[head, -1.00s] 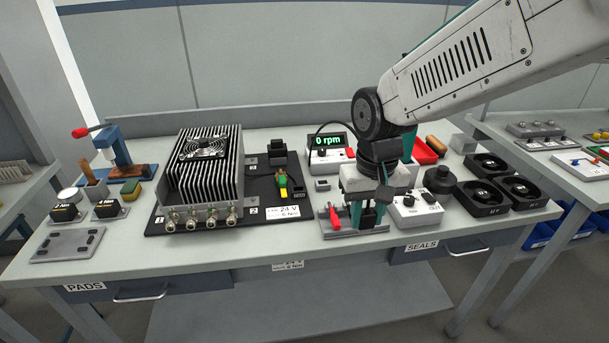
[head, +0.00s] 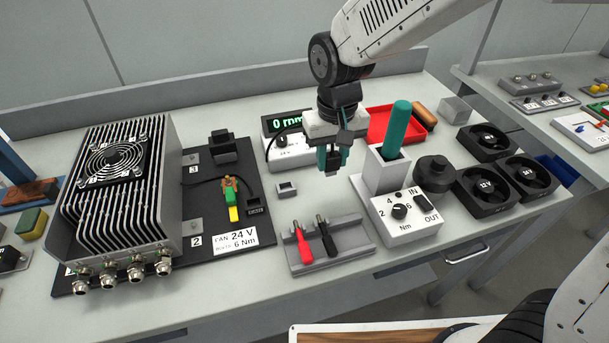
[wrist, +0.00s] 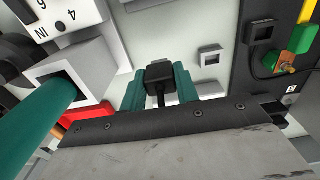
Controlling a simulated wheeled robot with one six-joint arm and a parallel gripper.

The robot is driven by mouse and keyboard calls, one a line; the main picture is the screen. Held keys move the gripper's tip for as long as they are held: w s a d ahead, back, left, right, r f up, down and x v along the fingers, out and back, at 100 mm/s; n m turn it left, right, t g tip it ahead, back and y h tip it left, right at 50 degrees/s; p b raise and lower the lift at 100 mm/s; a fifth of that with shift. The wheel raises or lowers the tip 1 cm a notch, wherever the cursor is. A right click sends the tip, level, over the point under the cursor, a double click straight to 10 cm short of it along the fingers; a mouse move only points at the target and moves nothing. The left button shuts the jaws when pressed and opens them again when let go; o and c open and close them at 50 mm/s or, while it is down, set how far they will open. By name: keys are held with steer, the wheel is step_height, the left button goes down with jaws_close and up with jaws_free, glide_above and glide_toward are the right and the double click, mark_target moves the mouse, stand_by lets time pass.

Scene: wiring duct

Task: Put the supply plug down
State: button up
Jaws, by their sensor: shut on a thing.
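My gripper (head: 332,160) hangs above the bench, between the rpm display unit (head: 290,145) and the torque setter box (head: 405,213). Its teal fingers are shut on a small black plug (head: 332,172), which seems to be the supply plug. In the wrist view the black plug (wrist: 160,73) sits between the teal fingers (wrist: 160,85), with a thin dark stem or cable running from it. A dark cable loops at the display unit; where it ends is hidden. A small grey square holder (head: 287,189) stands on the bench to the gripper's left, also in the wrist view (wrist: 210,55).
A black board (head: 215,262) carries a finned heatsink unit (head: 115,185) with a fan and a green-yellow connector (head: 231,195). A rack (head: 330,250) holds red and black leads. A teal-handled tool (head: 396,130), red tray (head: 385,124) and several black fans (head: 487,142) stand right.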

mark_target(330, 175)
steer(key=shift+f, duration=3.3)
steer(key=shift+f, duration=0.2)
steer(key=o, duration=0.9)
